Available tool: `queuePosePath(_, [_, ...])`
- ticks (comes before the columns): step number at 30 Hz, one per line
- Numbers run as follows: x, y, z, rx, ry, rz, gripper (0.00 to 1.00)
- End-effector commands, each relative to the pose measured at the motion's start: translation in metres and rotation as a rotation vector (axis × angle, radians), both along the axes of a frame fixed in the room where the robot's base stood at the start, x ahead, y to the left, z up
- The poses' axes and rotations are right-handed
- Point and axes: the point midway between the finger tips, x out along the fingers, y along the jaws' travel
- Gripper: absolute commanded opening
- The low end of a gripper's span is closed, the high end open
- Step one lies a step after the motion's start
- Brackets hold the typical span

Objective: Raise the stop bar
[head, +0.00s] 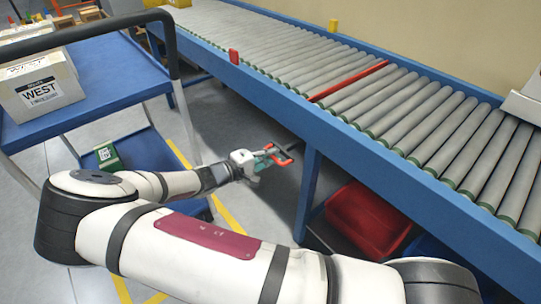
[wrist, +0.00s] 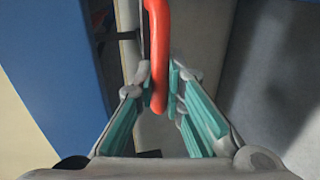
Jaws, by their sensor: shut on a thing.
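The stop bar (head: 350,80) is a thin red strip across the conveyor, lying between two rollers and looking about level with them. Below the conveyor's near side rail, a red lever handle (head: 280,157) sits on a dark rod. My gripper (head: 264,157) is at this handle. In the wrist view, the red handle (wrist: 158,40) passes between the teal-padded fingers of my gripper (wrist: 165,90), which is shut on it. The lever's joint under the conveyor is hidden.
The blue-framed conveyor (head: 430,128) runs along the right, with a leg (head: 308,190) near my gripper. A red bin (head: 368,218) stands below. A blue cart (head: 105,85) at left carries a box marked WEST (head: 38,85). A grey box (head: 524,98) is at far right.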

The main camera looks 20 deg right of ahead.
Motion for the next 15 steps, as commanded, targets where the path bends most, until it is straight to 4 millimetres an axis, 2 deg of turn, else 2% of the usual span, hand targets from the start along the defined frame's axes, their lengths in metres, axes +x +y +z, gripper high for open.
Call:
queuePosePath(1, [0.0, 0.0, 0.012, -0.001, -0.003, 0.001, 0.0])
queuePosePath(9, [0.0, 0.001, 0.049, 0.0, -0.002, 0.001, 0.0])
queuePosePath(15, [0.0, 0.001, 0.055, -0.002, -0.003, 0.001, 0.0])
